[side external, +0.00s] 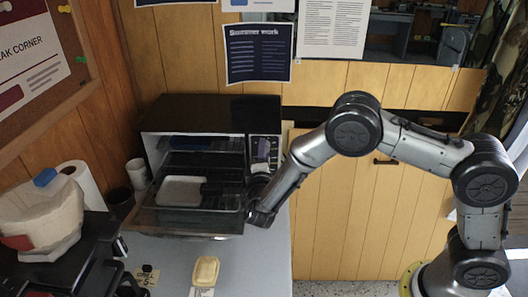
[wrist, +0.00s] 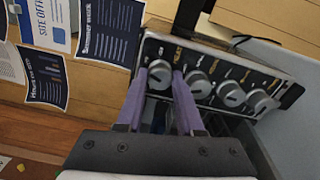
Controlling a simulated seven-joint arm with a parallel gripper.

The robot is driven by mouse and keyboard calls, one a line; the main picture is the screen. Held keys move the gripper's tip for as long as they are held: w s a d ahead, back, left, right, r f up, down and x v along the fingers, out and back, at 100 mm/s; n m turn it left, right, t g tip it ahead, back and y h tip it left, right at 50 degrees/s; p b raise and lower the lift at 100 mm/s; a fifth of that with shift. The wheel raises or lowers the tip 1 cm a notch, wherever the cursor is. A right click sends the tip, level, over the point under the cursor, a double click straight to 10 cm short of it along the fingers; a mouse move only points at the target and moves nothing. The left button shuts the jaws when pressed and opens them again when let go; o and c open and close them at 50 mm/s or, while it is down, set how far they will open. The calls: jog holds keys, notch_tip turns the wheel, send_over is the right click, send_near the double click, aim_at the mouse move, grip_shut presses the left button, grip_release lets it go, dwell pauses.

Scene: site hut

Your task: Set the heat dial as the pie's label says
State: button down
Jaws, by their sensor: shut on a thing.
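The toaster oven (side external: 210,110) stands on the counter with its glass door folded down. Its control panel (wrist: 215,62) carries a row of round grey knobs. My gripper (wrist: 162,80) has its purple fingers on either side of the end knob (wrist: 160,73), shut on it. Yellow lettering beside this knob looks like "HEAT", but which knob it names is unclear. In the side view, my gripper (side external: 264,149) is at the panel. A pale yellow pie (side external: 206,270) lies on the counter with a white label (side external: 201,292) in front; its writing is too small to read.
A pale tray (side external: 182,190) sits at the open oven. A paper roll (side external: 85,187), a white cup (side external: 137,172) and a coffee maker (side external: 70,260) stand left. The front right counter is clear.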

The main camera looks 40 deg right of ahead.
jog(key=shift+m, duration=0.5)
jog(key=c, duration=0.5)
grip_release()
jog(key=shift+c, duration=0.2)
